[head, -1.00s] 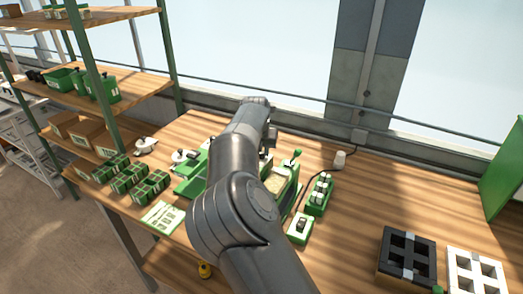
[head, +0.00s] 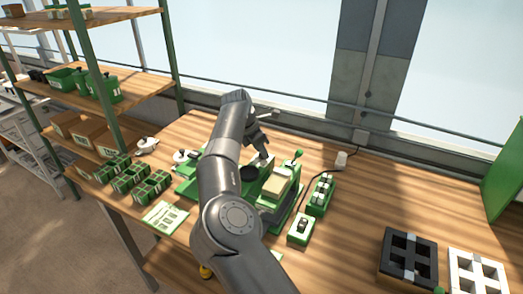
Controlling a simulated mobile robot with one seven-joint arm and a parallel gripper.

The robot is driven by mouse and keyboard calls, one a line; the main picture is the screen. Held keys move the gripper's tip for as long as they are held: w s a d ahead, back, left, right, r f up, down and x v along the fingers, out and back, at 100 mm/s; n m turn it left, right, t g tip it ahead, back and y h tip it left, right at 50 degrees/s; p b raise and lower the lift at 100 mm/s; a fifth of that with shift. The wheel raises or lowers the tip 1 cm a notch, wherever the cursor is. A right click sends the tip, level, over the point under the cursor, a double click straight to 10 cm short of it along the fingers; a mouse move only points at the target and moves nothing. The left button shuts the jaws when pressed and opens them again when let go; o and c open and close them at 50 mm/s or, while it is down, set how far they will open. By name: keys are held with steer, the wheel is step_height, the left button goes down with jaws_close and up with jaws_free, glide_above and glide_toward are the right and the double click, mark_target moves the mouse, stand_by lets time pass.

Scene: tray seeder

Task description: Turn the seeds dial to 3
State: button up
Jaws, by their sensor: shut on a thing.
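The green tray seeder (head: 283,200) stands on the wooden bench, partly covered by my arm. It has a pale tan top block and a green-knobbed lever (head: 293,158) at its far side. My gripper (head: 264,157) points down at the seeder's far left part, beside a dark round opening. Its jaws are shut on a small pale part there, which appears to be the seeds dial. The dial's marks and pointer are too small and too covered to read.
A green box with several white knobs (head: 320,194) and a smaller green switch box (head: 301,229) stand right of the seeder. Green pots (head: 151,186) and a printed card (head: 165,217) lie left. Black (head: 408,257) and white trays are front right. The right bench middle is clear.

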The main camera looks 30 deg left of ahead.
steer(key=shift+a+m, duration=0.1)
steer(key=shift+m, duration=0.5)
steer(key=o, duration=1)
steer(key=v, duration=1)
steer(key=shift+a+r, duration=0.25)
steer(key=shift+r, duration=0.1)
